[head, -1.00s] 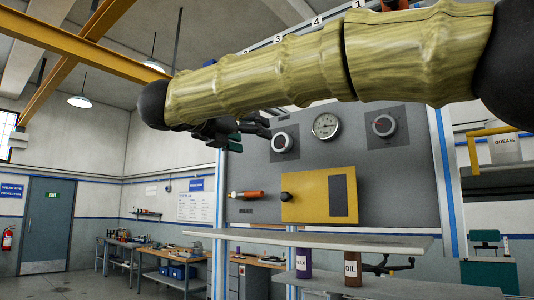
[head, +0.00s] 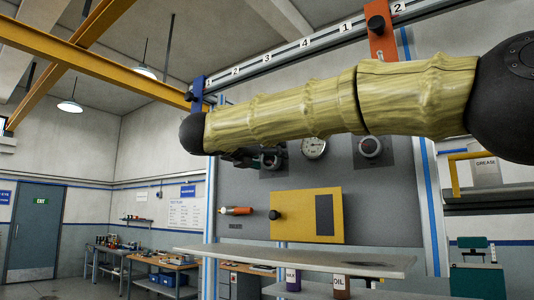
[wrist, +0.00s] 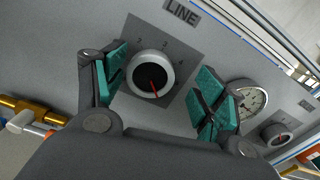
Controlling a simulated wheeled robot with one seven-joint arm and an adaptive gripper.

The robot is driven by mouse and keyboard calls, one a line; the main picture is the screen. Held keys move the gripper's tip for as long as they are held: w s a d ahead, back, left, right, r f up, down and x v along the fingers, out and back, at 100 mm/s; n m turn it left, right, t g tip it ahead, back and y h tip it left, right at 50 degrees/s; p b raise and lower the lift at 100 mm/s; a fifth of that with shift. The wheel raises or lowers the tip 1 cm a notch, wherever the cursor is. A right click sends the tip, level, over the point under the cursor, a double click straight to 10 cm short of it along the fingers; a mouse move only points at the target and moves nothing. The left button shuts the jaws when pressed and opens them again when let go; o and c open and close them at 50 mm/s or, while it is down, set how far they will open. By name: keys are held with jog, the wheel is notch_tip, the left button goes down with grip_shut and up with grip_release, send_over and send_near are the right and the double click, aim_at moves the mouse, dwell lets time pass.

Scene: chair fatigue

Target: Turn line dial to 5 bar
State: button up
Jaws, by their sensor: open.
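The line dial (wrist: 140,86) is a round knob with a white rim, a black face and a red pointer, on a dark grey plate under a "LINE" label (wrist: 181,13). The pointer points down and slightly right in the wrist view. Figures along the plate's top look like 2, 3 and 4; the rest are hidden or unclear. My gripper (wrist: 163,82) is open, its teal-padded fingers on either side of the dial; contact cannot be told. In the head view my gripper (head: 246,158) is below my arm and partly covers the line dial (head: 271,160).
A round gauge (head: 314,147) and a second dial (head: 370,147) are to the right on the same panel. Below are a yellow box (head: 296,215), an orange-handled part (head: 236,211) and a shelf (head: 300,259). A numbered rail (head: 290,50) runs above.

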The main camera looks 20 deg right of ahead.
jog(key=shift+w+f, duration=0.45)
jog(key=shift+w, duration=0.4)
jog(key=shift+s+r, duration=0.2)
jog(key=shift+s, duration=0.2)
jog(key=shift+c, duration=1.2)
jog(key=shift+s+r, duration=0.1)
jog(key=shift+s, duration=0.05)
jog(key=c, duration=0.3)
jog(key=shift+a, duration=0.1)
jog(key=c, duration=0.5)
jog(key=shift+n, duration=0.3)
jog(key=n+b, duration=0.1)
jog(key=n, duration=0.2)
jog(key=shift+w, duration=0.2)
jog(key=n, duration=0.5)
jog(key=shift+p, duration=0.3)
